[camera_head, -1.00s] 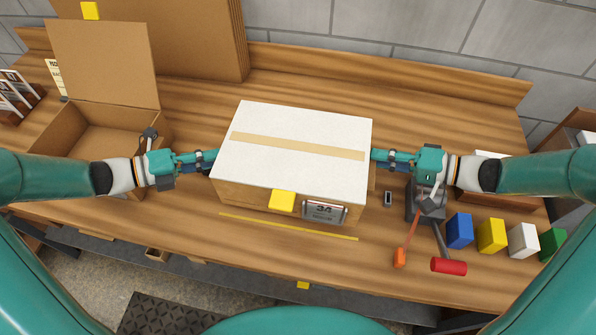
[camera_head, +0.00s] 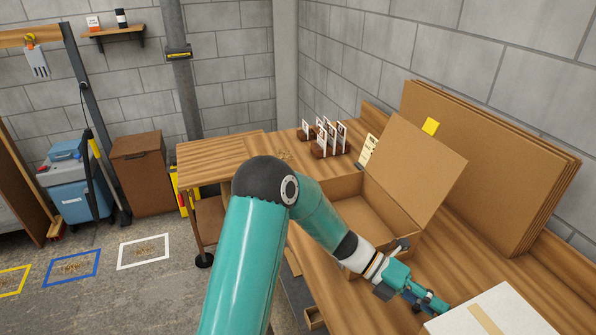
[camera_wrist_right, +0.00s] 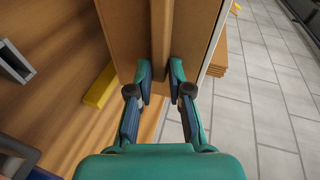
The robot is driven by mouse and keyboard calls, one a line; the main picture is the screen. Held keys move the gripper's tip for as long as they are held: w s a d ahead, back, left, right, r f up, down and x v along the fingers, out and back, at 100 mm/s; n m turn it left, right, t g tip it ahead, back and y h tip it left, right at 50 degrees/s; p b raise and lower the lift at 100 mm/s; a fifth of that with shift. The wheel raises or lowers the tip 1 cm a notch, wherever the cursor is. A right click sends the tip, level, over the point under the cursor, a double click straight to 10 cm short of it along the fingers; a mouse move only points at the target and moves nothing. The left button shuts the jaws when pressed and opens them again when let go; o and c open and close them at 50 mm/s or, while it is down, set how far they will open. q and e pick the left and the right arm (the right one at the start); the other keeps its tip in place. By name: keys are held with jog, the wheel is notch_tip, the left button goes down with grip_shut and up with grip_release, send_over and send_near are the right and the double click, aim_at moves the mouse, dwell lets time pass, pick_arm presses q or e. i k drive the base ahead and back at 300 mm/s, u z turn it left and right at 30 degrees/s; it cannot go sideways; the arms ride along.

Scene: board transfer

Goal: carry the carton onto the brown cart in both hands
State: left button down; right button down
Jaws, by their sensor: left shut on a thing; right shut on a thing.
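The carton (camera_head: 497,315), with a white top and a tan tape strip, shows only in part at the lower right corner of the head view. My left gripper (camera_head: 434,303) is shut on its left side. In the right wrist view, the carton's brown side (camera_wrist_right: 197,35) is close in front. My right gripper (camera_wrist_right: 160,82) is shut on a narrow upright strip on that side. A brown wood-topped cart (camera_head: 212,150) with a black caster stands at the far left end of the workbench. I cannot tell whether the carton is clear of the bench.
An open cardboard box (camera_head: 415,165) stands on the workbench (camera_head: 345,290) behind my left arm. Flat cardboard sheets (camera_head: 490,165) lean on the wall. A brown bin (camera_head: 142,178) and a blue bin (camera_head: 75,195) stand farther left.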

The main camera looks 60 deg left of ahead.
aim_at(207, 158)
jog(key=u, duration=0.1)
jog(key=k, duration=0.5)
jog(key=u, duration=0.3)
jog(key=i, duration=0.25)
jog(key=u, duration=2.95)
jog(key=i, duration=0.7)
jog(key=u, duration=0.05)
